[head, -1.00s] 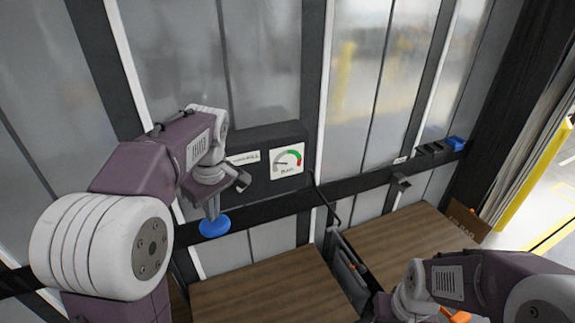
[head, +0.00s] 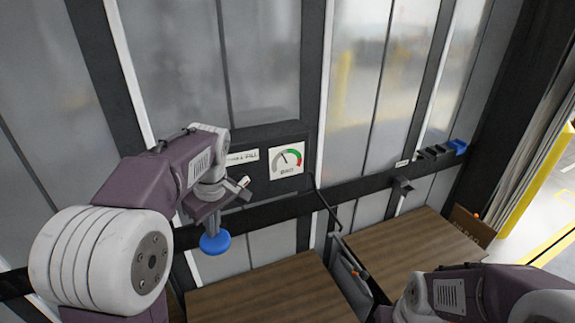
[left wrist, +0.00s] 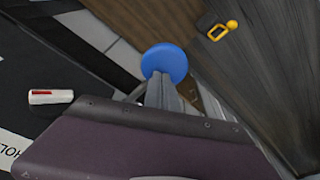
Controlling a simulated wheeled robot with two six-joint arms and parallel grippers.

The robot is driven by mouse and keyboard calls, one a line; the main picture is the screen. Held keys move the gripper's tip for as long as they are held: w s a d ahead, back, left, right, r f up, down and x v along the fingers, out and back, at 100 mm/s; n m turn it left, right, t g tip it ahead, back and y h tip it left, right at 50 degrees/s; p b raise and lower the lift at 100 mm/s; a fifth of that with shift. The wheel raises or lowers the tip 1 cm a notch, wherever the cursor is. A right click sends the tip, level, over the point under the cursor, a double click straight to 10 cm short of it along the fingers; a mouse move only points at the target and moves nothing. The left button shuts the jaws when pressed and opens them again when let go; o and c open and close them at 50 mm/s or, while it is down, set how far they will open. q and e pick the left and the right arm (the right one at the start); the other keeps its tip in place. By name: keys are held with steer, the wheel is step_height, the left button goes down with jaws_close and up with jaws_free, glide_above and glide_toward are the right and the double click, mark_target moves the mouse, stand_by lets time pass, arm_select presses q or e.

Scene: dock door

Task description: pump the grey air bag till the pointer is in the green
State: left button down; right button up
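The gauge (head: 286,162) is a white square on the dark box. Its pointer leans up and left, over the grey part of the arc, left of the green. A blue round pump pad (head: 215,243) sits low, left of the gauge; it also shows in the left wrist view (left wrist: 165,60). My left gripper (head: 212,226) is over it, its grey fingers together and their tips seeming to meet the pad. The grey air bag (head: 349,272) lies in the gap between two wooden crates. My right gripper is at the bottom edge, mostly cut off and unclear.
The left crate (head: 262,286) and right crate (head: 425,243) have flat wooden tops. A black rail (head: 350,187) runs along the wall. A small blue item (head: 456,146) is at the rail's far right. A black hose (head: 322,198) hangs near the gap.

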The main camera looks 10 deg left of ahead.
arm_select(q)
steer(key=shift+r, duration=0.1)
steer(key=a+p+v, duration=0.1)
steer(key=p+v, duration=0.5)
steer(key=shift+w+r+p, duration=0.3)
steer(key=shift+w+r, duration=0.05)
steer(key=shift+r, duration=0.1)
stand_by(0.3)
steer(key=shift+s+d+b+x, duration=0.1)
steer(key=shift+d+b+x, duration=0.1)
steer(key=shift+b+x, duration=0.8)
steer(key=shift+s+d+b+x, duration=0.2)
steer(key=shift+b+x, duration=0.55)
steer(key=shift+x, duration=0.5)
steer(key=shift+s+d+b+x, duration=0.1)
steer(key=shift+d+b+x, duration=0.15)
steer(key=shift+b+x, duration=0.75)
steer(key=shift+a+f, duration=0.1)
steer(key=shift+f, duration=0.05)
steer(key=a+p+v, duration=0.1)
steer(key=p+v, duration=0.5)
steer(key=shift+w+r+p, duration=0.4)
